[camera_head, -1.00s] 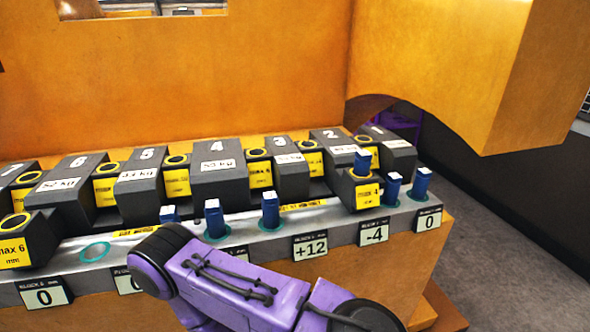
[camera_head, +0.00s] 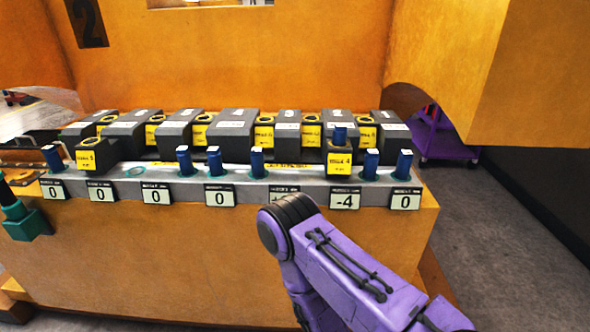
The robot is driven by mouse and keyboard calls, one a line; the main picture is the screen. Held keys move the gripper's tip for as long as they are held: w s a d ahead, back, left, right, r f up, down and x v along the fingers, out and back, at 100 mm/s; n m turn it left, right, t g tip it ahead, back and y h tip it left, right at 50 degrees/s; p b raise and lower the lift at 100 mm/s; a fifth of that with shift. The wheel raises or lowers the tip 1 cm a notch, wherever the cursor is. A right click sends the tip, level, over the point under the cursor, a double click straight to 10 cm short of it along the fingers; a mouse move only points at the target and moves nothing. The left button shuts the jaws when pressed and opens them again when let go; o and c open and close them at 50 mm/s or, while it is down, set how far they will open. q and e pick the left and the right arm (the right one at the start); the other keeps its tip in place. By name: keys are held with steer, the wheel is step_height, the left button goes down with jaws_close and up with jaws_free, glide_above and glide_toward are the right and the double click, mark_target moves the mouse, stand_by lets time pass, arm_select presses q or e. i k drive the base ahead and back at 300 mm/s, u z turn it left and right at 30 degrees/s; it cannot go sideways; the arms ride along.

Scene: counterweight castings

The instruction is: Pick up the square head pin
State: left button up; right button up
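Several blue pins with pale tops stand in a row along the grey ledge. They include a far-left pin (camera_head: 52,157), a pair left of the middle (camera_head: 214,161), a middle pin (camera_head: 257,162) and two at the right (camera_head: 370,163), (camera_head: 403,164). Another blue pin (camera_head: 338,135) stands up from a yellow-labelled block (camera_head: 339,158). The heads are too small to tell which pin is the square head one. My purple right arm comes in from the lower right, in front of the ledge. Neither gripper shows.
Dark castings with white labels (camera_head: 236,122) line the back of the grey ledge (camera_head: 112,192), which carries number plates. A green holder with a black rod (camera_head: 25,220) is at the left. Orange walls stand behind and at upper right. Open floor (camera_head: 500,240) lies at right.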

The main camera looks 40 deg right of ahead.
mark_target(257, 156)
steer(key=z, duration=1.35)
steer(key=i, duration=0.15)
steer(key=z, duration=0.05)
